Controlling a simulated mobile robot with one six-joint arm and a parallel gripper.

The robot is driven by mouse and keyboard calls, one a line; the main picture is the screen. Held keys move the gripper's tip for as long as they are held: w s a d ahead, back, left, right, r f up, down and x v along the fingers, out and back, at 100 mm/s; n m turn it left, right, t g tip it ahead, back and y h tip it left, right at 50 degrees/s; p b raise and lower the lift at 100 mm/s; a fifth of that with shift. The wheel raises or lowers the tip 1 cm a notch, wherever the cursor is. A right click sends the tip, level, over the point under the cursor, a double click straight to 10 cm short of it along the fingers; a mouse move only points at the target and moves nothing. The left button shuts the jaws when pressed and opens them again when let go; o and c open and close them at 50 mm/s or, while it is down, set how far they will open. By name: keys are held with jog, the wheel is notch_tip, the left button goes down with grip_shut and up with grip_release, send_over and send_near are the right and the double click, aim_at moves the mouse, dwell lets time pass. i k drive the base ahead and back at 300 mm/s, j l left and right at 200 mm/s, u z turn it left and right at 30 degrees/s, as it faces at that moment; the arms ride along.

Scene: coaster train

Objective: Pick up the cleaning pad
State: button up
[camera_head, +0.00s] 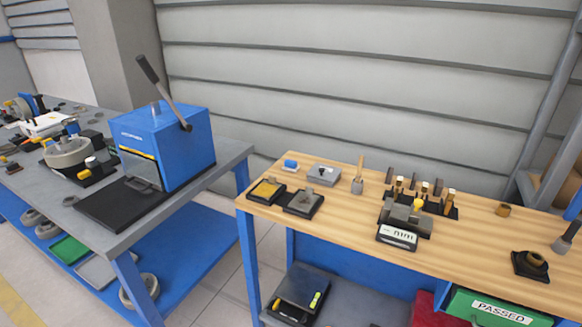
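I cannot tell for sure which thing is the cleaning pad. Two small dark square trays sit side by side at the left front of the wooden bench. One holds a flat yellow pad (266,189), and the other holds a greyish piece (304,200). A small blue block (290,164) with a pale base lies behind the yellow pad. All of these rest on the bench top, uncovered. My gripper is not in view.
The wooden bench (470,240) also holds a grey lidded box (323,174), a brush (358,178), a tool rack and a display block (397,237). A grey bench (235,152) with a blue lever machine (170,145) stands left, across a floor gap.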

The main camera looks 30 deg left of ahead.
aim_at(290, 166)
jog(key=i+j+u, duration=0.4)
jog(key=i+j, duration=0.4)
jog(key=j, duration=0.3)
jog(key=i+j+u, duration=0.35)
jog(key=i+j, duration=0.5)
jog(key=i, duration=0.05)
